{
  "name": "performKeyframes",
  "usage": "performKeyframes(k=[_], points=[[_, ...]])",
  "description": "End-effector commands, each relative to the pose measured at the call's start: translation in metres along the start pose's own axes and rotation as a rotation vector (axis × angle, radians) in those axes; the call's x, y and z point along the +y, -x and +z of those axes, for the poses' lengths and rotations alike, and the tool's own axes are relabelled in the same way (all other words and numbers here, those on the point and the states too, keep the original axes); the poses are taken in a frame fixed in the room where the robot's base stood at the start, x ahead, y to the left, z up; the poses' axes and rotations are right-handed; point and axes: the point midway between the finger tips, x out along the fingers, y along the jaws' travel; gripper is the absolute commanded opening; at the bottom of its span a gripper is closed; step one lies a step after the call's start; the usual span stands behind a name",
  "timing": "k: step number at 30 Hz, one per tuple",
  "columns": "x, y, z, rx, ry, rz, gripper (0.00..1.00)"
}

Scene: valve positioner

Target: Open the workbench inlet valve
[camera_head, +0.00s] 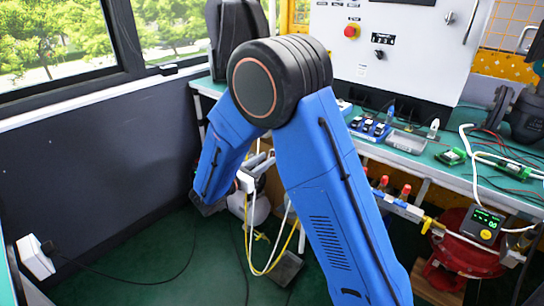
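A pale pipe manifold (411,212) runs along the front of the workbench (425,166), just below its top. Two small red-topped fittings, one (383,182) left of the other (405,191), stand on it close to my blue arm. I cannot tell which part is the inlet valve, or whether it is open or shut. My arm rises from the lower right, bends at a black elbow and comes down at the left. It hides part of the manifold. My gripper is not clearly visible, and I see no contact with a valve.
A red round actuator (468,243) with a lit display unit (482,224) stands at right below the bench. A white control cabinet (393,48) stands at the back. Loose cables (262,262) hang below the arm. A white socket box (35,258) is at lower left. Green floor (130,235) is open at left.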

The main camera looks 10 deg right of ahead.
Motion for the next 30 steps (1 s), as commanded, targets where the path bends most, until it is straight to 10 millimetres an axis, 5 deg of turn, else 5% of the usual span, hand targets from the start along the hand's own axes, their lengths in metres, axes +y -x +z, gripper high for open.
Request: performKeyframes(k=[9,21,25,30], points=[[0.0,-0.039,0.0,0.0,0.0,-0.001,0.27],[0.0,-0.045,0.0,0.0,0.0,0.0,0.27],[0.0,-0.045,0.0,0.0,0.0,0.0,0.0],[0.0,-0.045,0.0,0.0,0.0,0.0,0.0]])
